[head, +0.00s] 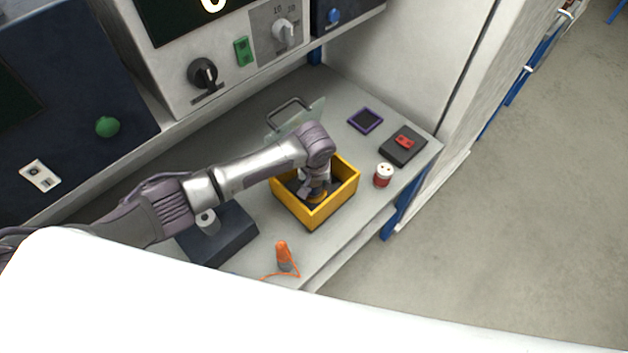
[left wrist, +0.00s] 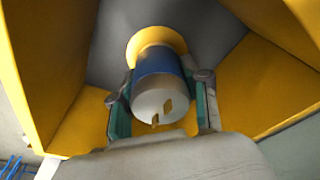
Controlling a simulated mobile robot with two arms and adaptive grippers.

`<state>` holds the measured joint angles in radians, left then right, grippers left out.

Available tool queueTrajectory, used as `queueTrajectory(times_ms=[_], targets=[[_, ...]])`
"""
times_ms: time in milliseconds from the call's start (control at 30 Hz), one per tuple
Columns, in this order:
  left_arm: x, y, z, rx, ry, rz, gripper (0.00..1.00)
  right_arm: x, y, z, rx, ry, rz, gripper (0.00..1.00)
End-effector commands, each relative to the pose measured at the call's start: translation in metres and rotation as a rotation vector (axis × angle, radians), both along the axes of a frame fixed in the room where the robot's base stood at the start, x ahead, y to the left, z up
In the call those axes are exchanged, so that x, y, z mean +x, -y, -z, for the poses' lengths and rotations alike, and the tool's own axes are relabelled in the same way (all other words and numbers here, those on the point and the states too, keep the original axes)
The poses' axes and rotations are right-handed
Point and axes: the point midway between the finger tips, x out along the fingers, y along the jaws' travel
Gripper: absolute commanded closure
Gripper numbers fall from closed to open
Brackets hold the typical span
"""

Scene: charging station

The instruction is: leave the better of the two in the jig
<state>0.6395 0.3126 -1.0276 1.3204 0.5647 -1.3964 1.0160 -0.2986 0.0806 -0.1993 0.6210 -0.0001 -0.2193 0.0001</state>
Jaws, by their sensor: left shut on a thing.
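My left gripper (head: 314,188) reaches down into a yellow open box (head: 343,197). In the left wrist view the gripper (left wrist: 161,105) is shut on a cylinder (left wrist: 158,75) with a blue band, a white end with gold contacts and a wider yellow disc at its far end. The held cylinder is inside the box walls (left wrist: 40,60); I cannot tell if it touches the floor. A red and white cylinder (head: 383,175) stands right of the box. A dark block (head: 230,243) with a pale cylinder (head: 207,221) sits left of it, partly under my arm. Which piece is the jig is unclear. My right gripper is out of view.
An orange piece with a cord (head: 283,255) is near the front edge. A clear panel with a handle (head: 298,120) stands behind the box. A purple-framed pad (head: 365,120) and a dark block with a red piece (head: 403,146) lie at right. Control panels (head: 225,70) rise behind.

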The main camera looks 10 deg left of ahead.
Motion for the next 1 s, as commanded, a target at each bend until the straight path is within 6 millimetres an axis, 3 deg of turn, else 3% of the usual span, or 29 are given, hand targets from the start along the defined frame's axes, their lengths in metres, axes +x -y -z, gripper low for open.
queueTrajectory(times_ms=[33,200,567,667,1000], targets=[[0.0,0.0,0.0,0.0,0.0,0.0,0.5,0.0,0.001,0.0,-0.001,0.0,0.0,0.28],[0.0,0.0,0.0,0.0,0.0,0.0,0.24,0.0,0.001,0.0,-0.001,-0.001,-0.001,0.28],[0.0,0.0,-0.003,0.0,0.0,0.0,0.24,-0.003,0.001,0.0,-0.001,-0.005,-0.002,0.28],[-0.002,0.001,-0.015,-0.002,0.001,0.0,0.24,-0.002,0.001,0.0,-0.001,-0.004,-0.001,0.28],[-0.012,0.003,-0.084,-0.003,0.002,0.001,0.24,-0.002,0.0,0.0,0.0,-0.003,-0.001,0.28]])
